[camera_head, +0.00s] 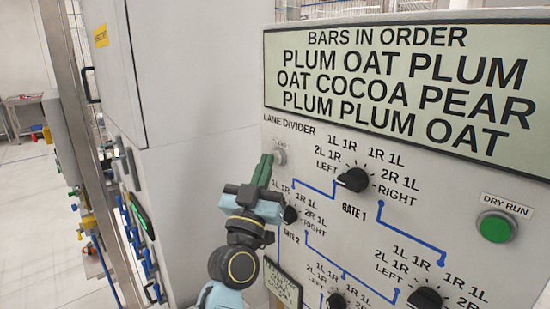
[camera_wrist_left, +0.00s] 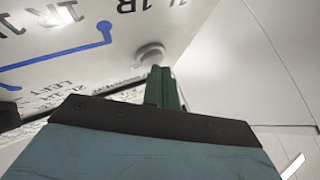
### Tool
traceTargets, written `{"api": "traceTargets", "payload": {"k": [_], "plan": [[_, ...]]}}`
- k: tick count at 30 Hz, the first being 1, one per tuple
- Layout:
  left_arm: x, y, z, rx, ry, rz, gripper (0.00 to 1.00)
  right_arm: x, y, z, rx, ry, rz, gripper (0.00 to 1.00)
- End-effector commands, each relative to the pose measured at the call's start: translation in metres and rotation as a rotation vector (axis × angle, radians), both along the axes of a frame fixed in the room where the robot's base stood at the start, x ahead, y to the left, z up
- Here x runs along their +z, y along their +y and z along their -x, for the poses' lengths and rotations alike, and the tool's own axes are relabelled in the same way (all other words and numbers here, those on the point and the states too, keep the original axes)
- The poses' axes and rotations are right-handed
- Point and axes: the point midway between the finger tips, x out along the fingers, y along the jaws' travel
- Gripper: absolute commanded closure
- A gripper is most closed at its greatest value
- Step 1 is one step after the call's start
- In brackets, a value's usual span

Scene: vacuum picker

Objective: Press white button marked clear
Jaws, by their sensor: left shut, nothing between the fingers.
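A small round white-grey button (camera_head: 280,156) sits on the light panel (camera_head: 215,215) under the "LANE DIVIDER" lettering. No "clear" mark can be read on it. It also shows in the left wrist view as a pale round knob (camera_wrist_left: 150,52) just past my fingertips. My left gripper (camera_head: 264,166) is shut and empty, its green fingers together. The fingertips are at the button's left edge in the head view. I cannot tell whether they touch it. My right gripper is out of view.
Black dials (camera_head: 354,179) for the gates stand out from the panel, one (camera_head: 290,214) close behind my left gripper. A green "DRY RUN" button (camera_head: 496,227) is at the right. A display (camera_head: 405,84) listing bars is above. A small dark-framed plate (camera_head: 283,284) is below.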

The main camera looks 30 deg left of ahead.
Motion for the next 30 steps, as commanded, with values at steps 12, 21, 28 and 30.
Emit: {"api": "traceTargets", "payload": {"k": [12,21,28,30], "plan": [[0.001,-0.002,-0.004,0.001,-0.002,-0.001,1.00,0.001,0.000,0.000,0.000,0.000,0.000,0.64],[0.001,-0.001,-0.003,0.001,-0.001,-0.001,1.00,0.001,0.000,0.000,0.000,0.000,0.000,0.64],[0.001,0.003,0.006,0.001,-0.001,-0.002,1.00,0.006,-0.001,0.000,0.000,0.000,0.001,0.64],[0.001,0.004,0.009,0.001,-0.001,-0.001,1.00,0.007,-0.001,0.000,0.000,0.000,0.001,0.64]]}}
